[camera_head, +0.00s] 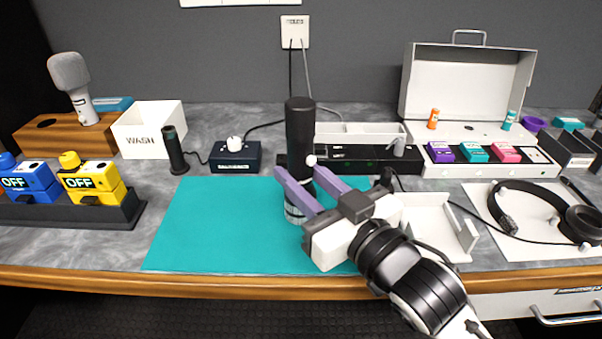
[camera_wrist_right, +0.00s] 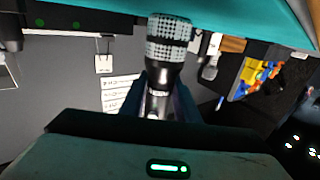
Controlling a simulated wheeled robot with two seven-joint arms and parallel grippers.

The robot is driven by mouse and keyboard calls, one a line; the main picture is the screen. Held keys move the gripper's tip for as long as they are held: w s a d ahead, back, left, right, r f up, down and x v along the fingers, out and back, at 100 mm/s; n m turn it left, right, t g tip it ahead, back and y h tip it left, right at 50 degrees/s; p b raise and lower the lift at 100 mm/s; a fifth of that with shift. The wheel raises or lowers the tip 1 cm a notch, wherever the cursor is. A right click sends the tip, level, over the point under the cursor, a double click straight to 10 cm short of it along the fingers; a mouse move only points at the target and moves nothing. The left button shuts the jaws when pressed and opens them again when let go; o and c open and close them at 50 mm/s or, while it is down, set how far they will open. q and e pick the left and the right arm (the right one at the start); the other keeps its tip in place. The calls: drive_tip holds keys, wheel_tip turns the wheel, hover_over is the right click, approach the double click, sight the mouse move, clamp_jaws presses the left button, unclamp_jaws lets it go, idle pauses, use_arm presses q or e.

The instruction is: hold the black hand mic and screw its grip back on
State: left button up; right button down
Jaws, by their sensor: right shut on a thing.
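The black hand mic (camera_head: 300,130) stands upright over the teal mat, its dark cylindrical end up and its grey mesh head (camera_head: 295,214) down. My right gripper (camera_head: 299,171) is shut on its middle, with purple fingers on either side. In the right wrist view the mesh head (camera_wrist_right: 169,38) shows beyond the fingers (camera_wrist_right: 167,95), with black body between them. I cannot tell whether the upper dark cylinder is the grip or the body, nor whether the head touches the mat. My left gripper is not in view.
The teal mat (camera_head: 205,230) is mostly clear. A black cylinder (camera_head: 174,150) and dark blue knob box (camera_head: 235,157) stand behind its left side. A white WASH bin (camera_head: 150,130) is farther left. A white tray (camera_head: 432,215) and headset (camera_head: 545,205) lie right.

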drive_tip(key=shift+f, duration=0.25)
